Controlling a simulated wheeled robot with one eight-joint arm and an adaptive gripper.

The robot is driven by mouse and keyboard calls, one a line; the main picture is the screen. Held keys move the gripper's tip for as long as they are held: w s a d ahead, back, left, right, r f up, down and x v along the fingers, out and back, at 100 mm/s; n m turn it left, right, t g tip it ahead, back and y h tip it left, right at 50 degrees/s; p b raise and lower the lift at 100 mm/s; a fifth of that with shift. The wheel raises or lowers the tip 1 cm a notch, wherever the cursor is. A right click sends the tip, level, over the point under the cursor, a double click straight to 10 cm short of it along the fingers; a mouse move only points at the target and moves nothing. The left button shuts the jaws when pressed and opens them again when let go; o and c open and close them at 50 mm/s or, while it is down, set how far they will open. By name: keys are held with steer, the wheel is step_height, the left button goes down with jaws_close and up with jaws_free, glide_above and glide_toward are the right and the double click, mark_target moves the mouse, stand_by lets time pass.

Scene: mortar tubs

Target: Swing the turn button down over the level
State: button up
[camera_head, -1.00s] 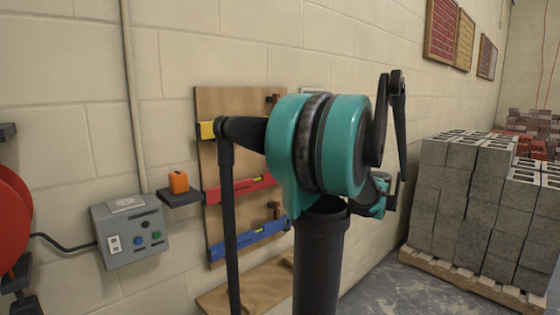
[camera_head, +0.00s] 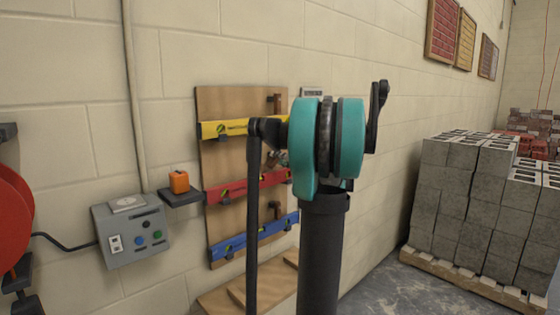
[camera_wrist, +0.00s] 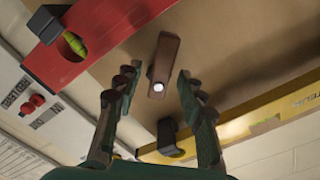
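A brown wooden turn button (camera_wrist: 168,52) with a bright screw head is on the board between the red and yellow levels in the wrist view. It lies slanted, its far end pointing towards the red level's edge, with a small gap between them. The red level (camera_wrist: 85,45) is at upper left; it also shows on the board in the head view (camera_head: 240,189). My gripper (camera_wrist: 157,73) is open, with one finger on each side of the button; I cannot tell whether either touches it. In the head view my arm mostly hides my gripper and this button.
The yellow level (camera_head: 226,129) is above and the blue level (camera_head: 250,237) below on the wooden board (camera_head: 225,101). Another turn button (camera_head: 274,104) is above the yellow level. A grey switch box (camera_head: 130,235) and an orange item on a shelf (camera_head: 179,182) are left. Blocks (camera_head: 460,200) stand right.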

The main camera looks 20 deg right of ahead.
steer(key=shift+w, duration=0.15)
steer(key=shift+c, duration=0.3)
jaws_close()
steer(key=shift+n, duration=0.3)
steer(key=shift+d+f+n, duration=0.1)
steer(key=shift+d+n, duration=0.05)
steer(key=shift+n, duration=1.9)
steer(key=shift+d+f+n, duration=0.1)
steer(key=shift+d+n, duration=0.05)
steer(key=shift+n, duration=1.9)
steer(key=shift+w, duration=0.1)
steer(key=shift+o, duration=0.3)
jaws_free()
